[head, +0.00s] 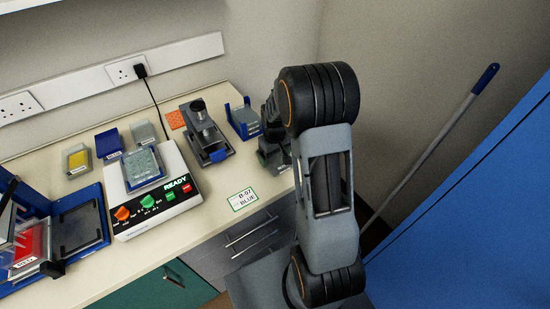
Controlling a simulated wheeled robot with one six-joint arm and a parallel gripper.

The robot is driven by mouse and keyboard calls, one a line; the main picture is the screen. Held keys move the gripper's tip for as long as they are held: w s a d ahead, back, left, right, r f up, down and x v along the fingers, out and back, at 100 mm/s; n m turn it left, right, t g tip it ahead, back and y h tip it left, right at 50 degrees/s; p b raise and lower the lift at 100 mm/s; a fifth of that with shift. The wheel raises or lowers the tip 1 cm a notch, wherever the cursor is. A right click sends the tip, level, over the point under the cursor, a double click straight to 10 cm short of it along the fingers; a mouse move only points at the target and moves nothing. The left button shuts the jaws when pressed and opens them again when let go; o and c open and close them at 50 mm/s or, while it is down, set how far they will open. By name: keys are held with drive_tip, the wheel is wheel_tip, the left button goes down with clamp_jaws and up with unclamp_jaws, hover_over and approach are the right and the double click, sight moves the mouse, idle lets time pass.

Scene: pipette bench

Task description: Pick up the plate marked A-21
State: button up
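No marking A-21 can be read on any plate in the head view. A clear plate (144,163) sits on top of the white device with the READY display. Several plates (245,119) stand in a small blue rack near the wall. My arm fills the right middle of the view. A dark grey part just left of it, at the bench's right end, may be my gripper or a bench instrument. No gripper fingers can be made out, so open or shut does not show.
The white device (155,208) has coloured knobs. A grey instrument (206,133) stands behind it. A card (242,199) reads B-07 BLUE near the bench's front edge. Blue trays (88,205) fill the left. Small boxes stand behind the device. A pole (440,137) leans at right.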

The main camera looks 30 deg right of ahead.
drive_tip(key=c, duration=0.3)
drive_tip(key=shift+c, duration=0.2)
drive_tip(key=shift+r, duration=0.8)
drive_tip(key=s+a+r+b, duration=0.1)
drive_tip(key=s+a+r, duration=0.1)
drive_tip(key=s+r, duration=0.3)
drive_tip(key=s+a+r+b, duration=0.1)
drive_tip(key=s+a+r, duration=0.1)
drive_tip(key=s+r, duration=0.4)
drive_tip(key=shift+s+a+r+b, duration=0.2)
drive_tip(key=shift+s+a+b, duration=0.15)
drive_tip(key=shift+s, duration=0.8)
drive_tip(key=shift+r, duration=0.15)
drive_tip(key=shift+r+p, duration=1.3)
drive_tip(key=shift+r, duration=0.1)
